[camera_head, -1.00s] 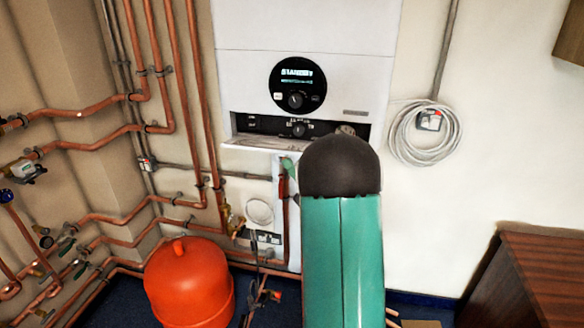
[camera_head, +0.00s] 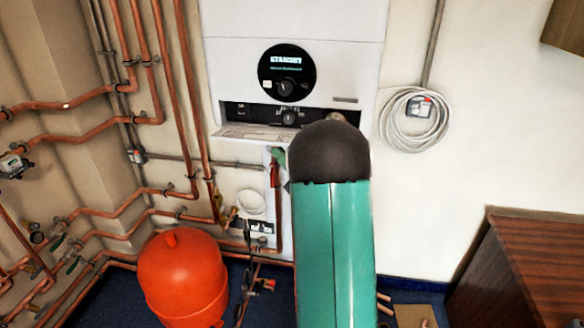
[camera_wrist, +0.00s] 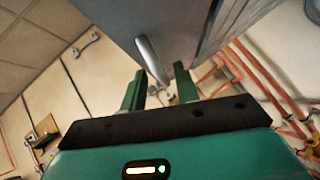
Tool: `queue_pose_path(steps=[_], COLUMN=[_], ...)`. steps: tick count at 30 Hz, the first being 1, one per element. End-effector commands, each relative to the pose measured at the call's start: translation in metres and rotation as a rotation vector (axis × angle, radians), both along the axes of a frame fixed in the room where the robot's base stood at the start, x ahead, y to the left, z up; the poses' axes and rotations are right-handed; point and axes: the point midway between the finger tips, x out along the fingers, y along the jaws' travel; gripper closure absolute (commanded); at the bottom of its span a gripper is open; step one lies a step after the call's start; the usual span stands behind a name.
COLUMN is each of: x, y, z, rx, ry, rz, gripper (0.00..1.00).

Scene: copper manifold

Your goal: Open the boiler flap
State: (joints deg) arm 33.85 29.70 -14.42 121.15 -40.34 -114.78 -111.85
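The white boiler (camera_head: 290,60) hangs on the wall in the head view, with a round STANDBY display. Below it, a dark control recess (camera_head: 258,113) with a knob is exposed. The boiler flap (camera_head: 250,132) sticks out under this recess, its printed inner face showing; my arm covers its right part. In the wrist view my gripper (camera_wrist: 160,70) has its two green fingers apart.
Copper pipes (camera_head: 128,128) run along the left wall. A red tank (camera_head: 180,280) stands on the floor below left. A coiled grey cable (camera_head: 412,120) hangs right of the boiler. A wooden cabinet (camera_head: 525,265) stands at lower right.

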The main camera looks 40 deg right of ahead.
Motion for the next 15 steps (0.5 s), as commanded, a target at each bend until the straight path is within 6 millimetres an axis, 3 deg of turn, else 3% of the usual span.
queue_pose_path(steps=[15], x=[-0.028], y=[-0.009], z=[-0.024], rx=[0.003], ry=[0.003], rz=[-0.005], gripper=[0.69])
